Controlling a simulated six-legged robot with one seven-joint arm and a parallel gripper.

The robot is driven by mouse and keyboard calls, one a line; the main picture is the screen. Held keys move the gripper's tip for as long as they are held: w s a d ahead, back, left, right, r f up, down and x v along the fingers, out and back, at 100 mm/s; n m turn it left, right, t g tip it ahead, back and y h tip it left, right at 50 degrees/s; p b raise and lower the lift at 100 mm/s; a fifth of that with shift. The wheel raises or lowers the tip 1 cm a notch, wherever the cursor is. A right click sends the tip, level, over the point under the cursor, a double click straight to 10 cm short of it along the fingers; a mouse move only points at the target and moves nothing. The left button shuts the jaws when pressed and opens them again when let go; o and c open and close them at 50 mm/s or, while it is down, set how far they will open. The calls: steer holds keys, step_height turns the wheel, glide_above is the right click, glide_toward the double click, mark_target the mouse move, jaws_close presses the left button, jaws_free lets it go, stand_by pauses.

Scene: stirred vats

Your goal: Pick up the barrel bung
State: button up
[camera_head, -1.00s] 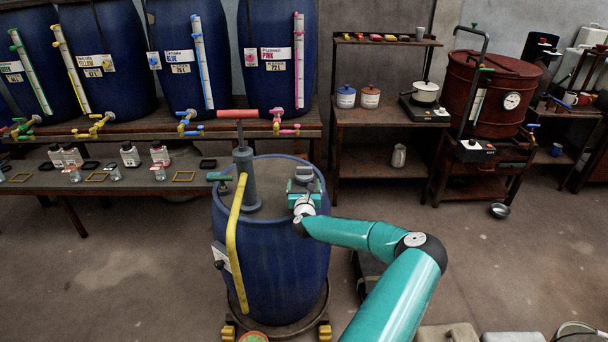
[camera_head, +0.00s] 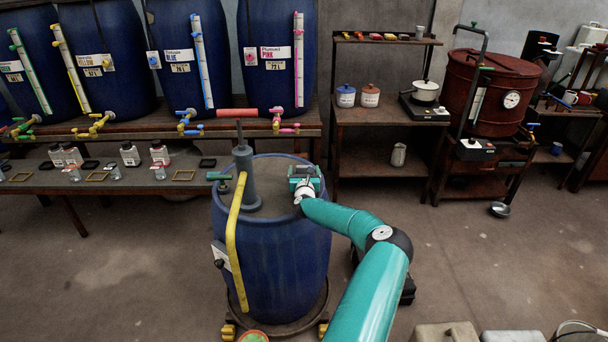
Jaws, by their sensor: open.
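A blue barrel (camera_head: 285,255) stands upright in front of me on a wheeled base. My teal gripper (camera_head: 304,173) is over the far right part of its lid, pointing away from me. The gripper's own body hides most of its fingers and whatever lies beyond them. I cannot make out the barrel bung; it may be hidden by the gripper. I see nothing held, and cannot tell whether the gripper touches the lid.
A grey hand pump (camera_head: 244,178) with a red handle and yellow hose (camera_head: 234,240) rises from the lid, left of my gripper. A low bench (camera_head: 130,188) with bottles stands behind left. A wooden shelf (camera_head: 375,147) stands behind right. Floor right of the barrel is mostly clear.

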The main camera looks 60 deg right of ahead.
steer(key=c, duration=1.1)
steer(key=shift+r, duration=0.1)
